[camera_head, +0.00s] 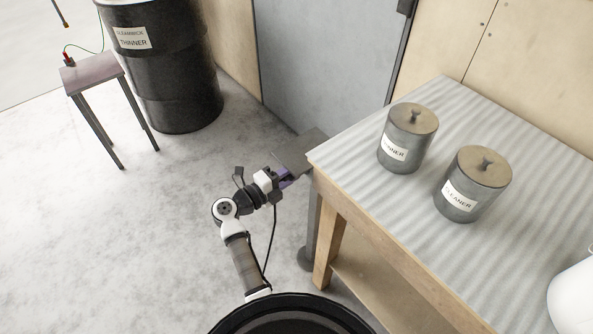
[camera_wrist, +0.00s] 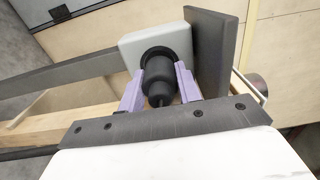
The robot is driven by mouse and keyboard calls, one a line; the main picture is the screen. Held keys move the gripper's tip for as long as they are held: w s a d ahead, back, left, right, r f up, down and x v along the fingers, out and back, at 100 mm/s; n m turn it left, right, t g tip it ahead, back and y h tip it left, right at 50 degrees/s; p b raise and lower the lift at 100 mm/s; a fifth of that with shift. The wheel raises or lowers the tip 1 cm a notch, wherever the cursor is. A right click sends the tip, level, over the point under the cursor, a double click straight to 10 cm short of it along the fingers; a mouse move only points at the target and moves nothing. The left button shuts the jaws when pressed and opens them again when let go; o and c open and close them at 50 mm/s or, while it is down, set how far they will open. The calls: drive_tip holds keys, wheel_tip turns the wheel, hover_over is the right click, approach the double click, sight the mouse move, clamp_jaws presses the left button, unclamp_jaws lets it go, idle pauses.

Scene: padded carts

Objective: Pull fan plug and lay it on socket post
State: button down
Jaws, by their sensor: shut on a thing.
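The fan plug (camera_wrist: 160,80) is a black, rounded plug between the two purple fingers of my gripper (camera_wrist: 160,90) in the wrist view. My gripper is shut on it. The plug points at a dark round opening in a pale grey socket box (camera_wrist: 134,46). I cannot tell whether its tip is still inside. In the head view my gripper (camera_head: 287,178) is at the socket post (camera_head: 312,225), just below its dark flat top (camera_head: 298,148). That dark plate (camera_wrist: 216,50) stands close to the right of the plug in the wrist view. The fingers hide the plug in the head view.
A wooden table (camera_head: 490,140) stands right beside the post, bearing a thinner can (camera_head: 408,140) and a cleaner can (camera_head: 474,185). A black drum (camera_head: 165,70) and a small stand (camera_head: 92,72) are at the left. The floor between is clear.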

sight(283, 179)
drive_tip(key=shift+p+v, duration=0.45)
drive_tip(key=shift+v, duration=2.1)
drive_tip(key=d+f+n+t+y+b, duration=0.1)
drive_tip(key=d+f+n+t+y, duration=0.2)
drive_tip(key=f+n+t+y, duration=0.4)
wheel_tip(283, 179, down, 8)
drive_tip(key=n+y, duration=0.3)
drive_tip(key=y, duration=0.4)
drive_tip(key=shift+s+d+n+y, duration=0.2)
drive_tip(key=shift+s+n+y, duration=0.1)
drive_tip(key=shift+s+n, duration=0.1)
